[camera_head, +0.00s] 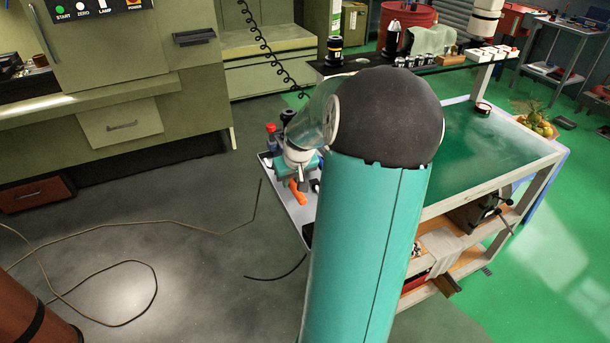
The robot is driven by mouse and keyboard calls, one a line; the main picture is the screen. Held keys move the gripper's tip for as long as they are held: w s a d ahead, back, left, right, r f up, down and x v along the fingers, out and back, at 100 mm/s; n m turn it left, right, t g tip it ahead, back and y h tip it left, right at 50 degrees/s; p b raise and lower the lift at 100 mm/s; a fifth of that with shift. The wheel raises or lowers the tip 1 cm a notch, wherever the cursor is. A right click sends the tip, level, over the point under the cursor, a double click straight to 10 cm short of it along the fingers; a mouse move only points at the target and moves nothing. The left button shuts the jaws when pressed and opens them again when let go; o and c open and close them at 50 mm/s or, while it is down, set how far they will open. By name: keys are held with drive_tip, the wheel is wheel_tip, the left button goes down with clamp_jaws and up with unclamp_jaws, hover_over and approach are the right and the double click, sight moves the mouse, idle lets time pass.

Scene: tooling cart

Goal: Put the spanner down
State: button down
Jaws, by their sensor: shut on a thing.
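My arm crosses the middle of the view and hides much of the cart's left part. Beyond its dark joint, my gripper (300,182) points down over the grey tray (297,216) at the cart's left end. It is small and partly covered, and it is shut on the spanner. The spanner's outline is too small and hidden to make out clearly. An orange object (298,193) shows right by the gripper, over the tray. I cannot tell whether the gripper touches the tray.
A red-capped bottle (271,138) stands at the tray's far side. The green cart top (500,145) is largely clear, with a small dark roll (483,107) near its far edge. A raised shelf (455,67) holds tool holders. Cables (150,222) lie on the floor at left.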

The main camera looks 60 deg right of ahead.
drive_tip(key=shift+s+d+f, duration=0.25)
drive_tip(key=shift+s+f, duration=0.1)
drive_tip(key=shift+f, duration=0.8)
drive_tip(key=shift+s+d+f, duration=0.25)
drive_tip(key=shift+s+f, duration=0.05)
drive_tip(key=shift+f, duration=0.8)
drive_tip(key=shift+s+d+f, duration=0.25)
drive_tip(key=shift+s+f, duration=0.1)
drive_tip(key=shift+f, duration=1.4)
drive_tip(key=c, duration=1.2)
unclamp_jaws()
drive_tip(key=shift+o, duration=0.2)
drive_tip(key=v, duration=1.3)
drive_tip(key=shift+s+a+r, duration=0.15)
drive_tip(key=shift+a+r, duration=0.05)
drive_tip(key=shift+r, duration=0.15)
